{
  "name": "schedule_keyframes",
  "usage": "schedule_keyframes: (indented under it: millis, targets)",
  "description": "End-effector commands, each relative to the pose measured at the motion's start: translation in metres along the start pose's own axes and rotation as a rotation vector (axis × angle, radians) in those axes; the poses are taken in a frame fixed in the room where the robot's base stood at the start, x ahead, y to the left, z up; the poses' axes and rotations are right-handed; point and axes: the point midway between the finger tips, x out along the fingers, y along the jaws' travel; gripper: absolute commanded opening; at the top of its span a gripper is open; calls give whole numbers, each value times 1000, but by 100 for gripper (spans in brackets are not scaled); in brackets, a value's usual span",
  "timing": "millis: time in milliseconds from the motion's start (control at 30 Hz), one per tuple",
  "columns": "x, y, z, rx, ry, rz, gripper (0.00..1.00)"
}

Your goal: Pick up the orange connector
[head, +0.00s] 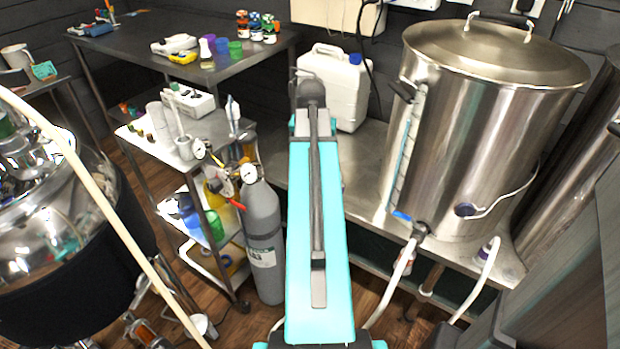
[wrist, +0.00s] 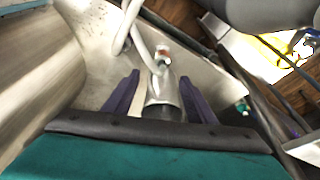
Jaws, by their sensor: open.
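I cannot pick out the orange connector for certain in either view. In the head view several small brownish and green fittings (head: 141,131) lie on the cart's top shelf, too small to tell apart. My gripper (wrist: 160,78) shows in the wrist view with two purple fingers spread apart. A pale, silvery shape shows between the fingers. I cannot tell whether it is a separate thing or part of my gripper. Beyond it is a small whitish item with red and green marks (wrist: 162,57), which I cannot identify. In the head view my arm hides the fingertips.
A large steel kettle (head: 470,120) and a white jug (head: 335,88) stand on the steel bench (head: 365,150) at the right. A grey gas cylinder (head: 263,240) stands beside the shelf cart (head: 205,127). A dark table (head: 135,40) with small items is behind.

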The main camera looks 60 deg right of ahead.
Motion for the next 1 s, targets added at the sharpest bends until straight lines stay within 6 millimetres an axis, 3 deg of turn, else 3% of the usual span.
schedule_keyframes:
  millis: [533, 1000]
  targets:
    - [8, 5, -2, 7, 1, 2, 51]
    - [66, 6, -2, 8, -2, 3, 51]
